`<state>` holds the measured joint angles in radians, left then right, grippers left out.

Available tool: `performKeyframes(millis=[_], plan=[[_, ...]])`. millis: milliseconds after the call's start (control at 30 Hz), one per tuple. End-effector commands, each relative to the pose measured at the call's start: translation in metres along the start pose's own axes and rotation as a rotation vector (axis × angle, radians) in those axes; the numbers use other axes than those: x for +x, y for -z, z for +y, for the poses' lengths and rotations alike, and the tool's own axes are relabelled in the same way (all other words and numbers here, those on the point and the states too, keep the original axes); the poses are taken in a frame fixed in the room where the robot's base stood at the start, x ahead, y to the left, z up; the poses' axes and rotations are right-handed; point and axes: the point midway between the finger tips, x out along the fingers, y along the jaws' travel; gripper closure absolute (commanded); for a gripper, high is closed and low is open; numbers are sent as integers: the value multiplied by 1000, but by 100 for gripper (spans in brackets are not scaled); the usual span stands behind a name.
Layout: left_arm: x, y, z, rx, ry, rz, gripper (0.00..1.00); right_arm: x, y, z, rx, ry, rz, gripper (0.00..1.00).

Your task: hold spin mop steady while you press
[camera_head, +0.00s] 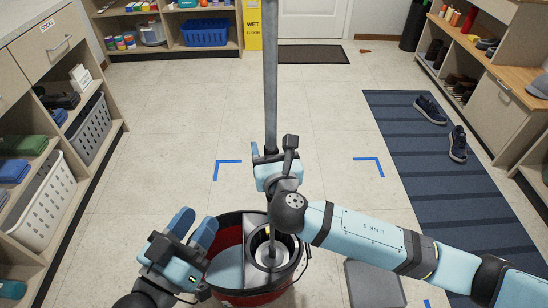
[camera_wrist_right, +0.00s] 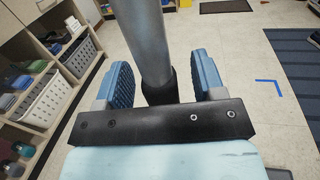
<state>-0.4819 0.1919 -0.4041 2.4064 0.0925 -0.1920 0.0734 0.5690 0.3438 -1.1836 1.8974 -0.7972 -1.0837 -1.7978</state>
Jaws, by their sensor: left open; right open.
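The spin mop's grey pole (camera_head: 271,90) stands nearly upright. Its lower end goes down into the round spinner basket (camera_head: 290,275) of a dark red and black bucket (camera_head: 250,299). My right gripper (camera_head: 268,152) is open around the pole, a little above the bucket. In the right wrist view the pole (camera_wrist_right: 143,35) stands between the two blue fingers (camera_wrist_right: 165,85), with a gap on the right side. My left gripper (camera_head: 192,225) is open and empty at the bucket's left rim; I cannot tell whether it touches.
Blue corner marks (camera_head: 228,163) lie on the clear tiled floor. Shelves with white and grey baskets (camera_head: 42,205) stand at the left. A striped blue mat (camera_head: 420,150) with shoes and a shoe shelf are at the right. A grey flat thing (camera_head: 373,285) lies right of the bucket.

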Motion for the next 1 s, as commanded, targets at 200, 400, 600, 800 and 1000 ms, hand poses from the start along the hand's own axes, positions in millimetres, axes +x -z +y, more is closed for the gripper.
performKeyframes(millis=[200, 400, 600, 800, 1000], plan=[[0, 0, 0, 0, 0, 0, 57, 2, 0, 0, 1, 0, 0, 37], [0, 0, 0, 0, 0, 0, 57, 1, 0, 0, 1, 0, 0, 67], [0, 0, 0, 0, 0, 0, 57, 1, 0, 0, 1, 0, 0, 100], [0, 0, 0, 0, 0, 0, 57, 1, 0, 0, 1, 0, 0, 100], [0, 0, 0, 0, 0, 0, 57, 1, 0, 0, 1, 0, 1, 100]])
